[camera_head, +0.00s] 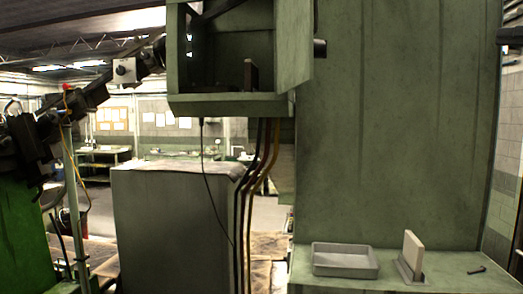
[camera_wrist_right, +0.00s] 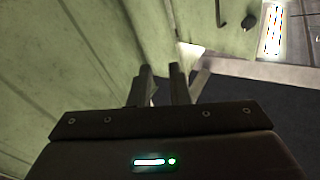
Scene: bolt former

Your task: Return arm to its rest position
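My right gripper (camera_wrist_right: 160,72) shows in the right wrist view. Its two dark fingers stand apart with a narrow gap between them, and nothing is visible in the gap. It points toward a green surface (camera_wrist_right: 60,70), and I cannot tell how far away that is. In the head view, a dark piece (camera_head: 511,37) cuts in at the right edge; too little shows to tell its fingers. No left gripper can be made out in the head view.
A green box (camera_head: 228,104) with an open door (camera_head: 295,45) hangs upper centre. On the green ledge at lower right are a grey tray (camera_head: 345,271), an upright pale plate (camera_head: 412,252) in a holder, and a small dark part (camera_head: 477,270). A grey cabinet (camera_head: 175,225) stands left of centre.

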